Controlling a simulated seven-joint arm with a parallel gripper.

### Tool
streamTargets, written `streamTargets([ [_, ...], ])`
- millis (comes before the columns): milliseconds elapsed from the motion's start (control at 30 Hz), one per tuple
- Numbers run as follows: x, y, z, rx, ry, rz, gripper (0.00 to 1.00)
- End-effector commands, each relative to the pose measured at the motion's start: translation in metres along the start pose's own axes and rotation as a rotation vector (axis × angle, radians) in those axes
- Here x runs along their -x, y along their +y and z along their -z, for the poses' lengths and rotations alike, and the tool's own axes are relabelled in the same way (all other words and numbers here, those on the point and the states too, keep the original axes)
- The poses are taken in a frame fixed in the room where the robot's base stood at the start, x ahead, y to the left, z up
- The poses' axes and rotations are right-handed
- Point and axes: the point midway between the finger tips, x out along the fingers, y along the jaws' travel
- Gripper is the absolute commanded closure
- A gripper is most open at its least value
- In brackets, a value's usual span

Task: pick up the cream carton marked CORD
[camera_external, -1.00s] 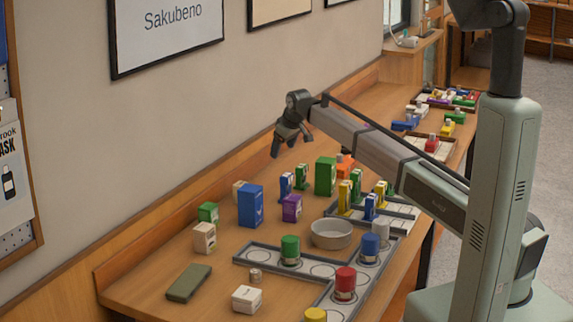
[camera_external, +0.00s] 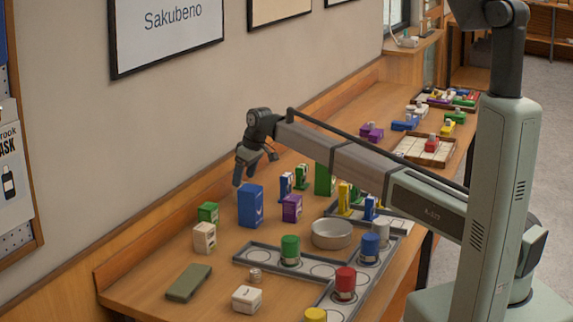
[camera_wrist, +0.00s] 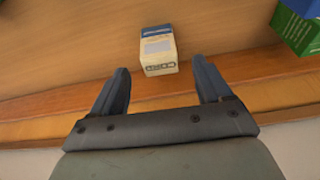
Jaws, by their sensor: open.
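A cream carton (camera_wrist: 160,52) with a blue band and dark lettering that looks like CORD shows in the wrist view, between and just beyond my fingertips. My gripper (camera_wrist: 160,70) is open and empty, one finger on each side of the view. In the external view my gripper (camera_external: 255,166) hangs above the wall side of the table, behind the tall blue carton (camera_external: 250,206). The cream carton seen there earlier is hidden now behind the gripper and the blue carton.
A green carton (camera_wrist: 300,28) is at the upper right of the wrist view. Externally, a small green carton (camera_external: 208,212), another cream carton (camera_external: 204,238) and a purple carton (camera_external: 291,208) stand nearby. The wooden wall ledge (camera_wrist: 50,118) runs close by.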

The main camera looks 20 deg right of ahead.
Motion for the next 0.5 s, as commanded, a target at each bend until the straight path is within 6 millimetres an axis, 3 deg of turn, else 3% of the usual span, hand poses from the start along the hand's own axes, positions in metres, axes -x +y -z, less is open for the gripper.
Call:
streamTargets([
  [367, -0.027, 0.0, 0.001, 0.0, 0.0, 0.0, 0.22],
  [500, -0.045, 0.001, 0.003, 0.0, -0.002, 0.0, 0.22],
])
